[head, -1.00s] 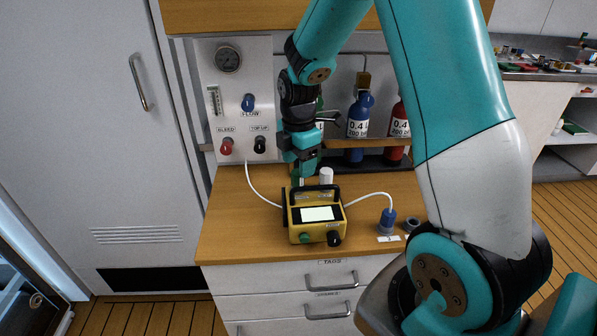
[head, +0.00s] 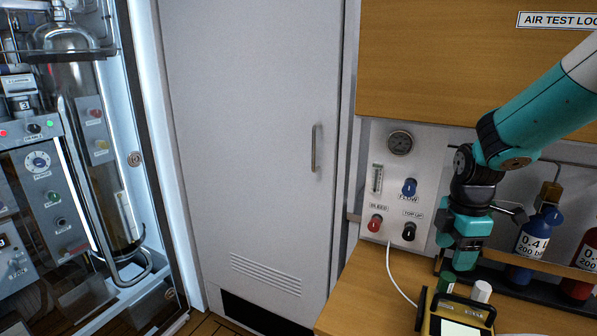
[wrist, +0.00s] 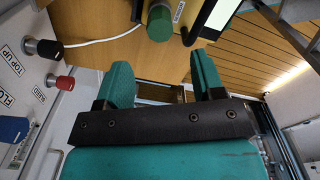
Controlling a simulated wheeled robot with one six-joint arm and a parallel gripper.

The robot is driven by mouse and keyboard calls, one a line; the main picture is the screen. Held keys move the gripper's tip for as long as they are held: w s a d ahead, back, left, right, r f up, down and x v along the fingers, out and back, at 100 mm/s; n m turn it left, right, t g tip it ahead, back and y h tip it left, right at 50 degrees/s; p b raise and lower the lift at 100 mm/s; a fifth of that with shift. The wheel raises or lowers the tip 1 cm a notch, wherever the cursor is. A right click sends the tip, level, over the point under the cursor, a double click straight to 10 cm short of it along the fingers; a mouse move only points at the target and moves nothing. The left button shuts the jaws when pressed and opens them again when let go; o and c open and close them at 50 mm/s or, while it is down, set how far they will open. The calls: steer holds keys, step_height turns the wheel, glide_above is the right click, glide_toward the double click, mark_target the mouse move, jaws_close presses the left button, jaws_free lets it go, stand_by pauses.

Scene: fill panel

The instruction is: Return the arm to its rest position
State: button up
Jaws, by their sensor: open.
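My arm, teal and black, reaches in from the right of the head view, bent, with its hand pointing down. My gripper (head: 452,262) hangs above the wooden counter, in front of the right part of the fill panel (head: 385,165). In the wrist view the two teal fingers of my gripper (wrist: 163,82) stand apart with nothing between them. A green-capped cylinder (wrist: 160,24) lies beyond the fingertips, apart from them. It also shows below the gripper in the head view (head: 446,283).
A yellow instrument (head: 460,317) and a white-capped cylinder (head: 481,291) stand on the counter (head: 365,298). Blue (head: 535,240) and red (head: 585,262) bottles stand behind my arm. Panel knobs, including a black one (head: 409,232), are left of the gripper. A closed grey door (head: 255,140) is further left.

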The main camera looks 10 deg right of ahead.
steer(key=s+a+r+m+y, duration=0.2)
steer(key=s+a+r+m, duration=0.3)
steer(key=s+a, duration=0.5)
steer(key=s+a+r+m+y, duration=0.2)
steer(key=s+a+r+m, duration=0.2)
steer(key=s+a, duration=0.7)
steer(key=shift+s+a+r+m+p, duration=0.3)
steer(key=shift+s+r+m, duration=0.15)
steer(key=shift+r, duration=0.2)
steer(key=shift+d, duration=0.15)
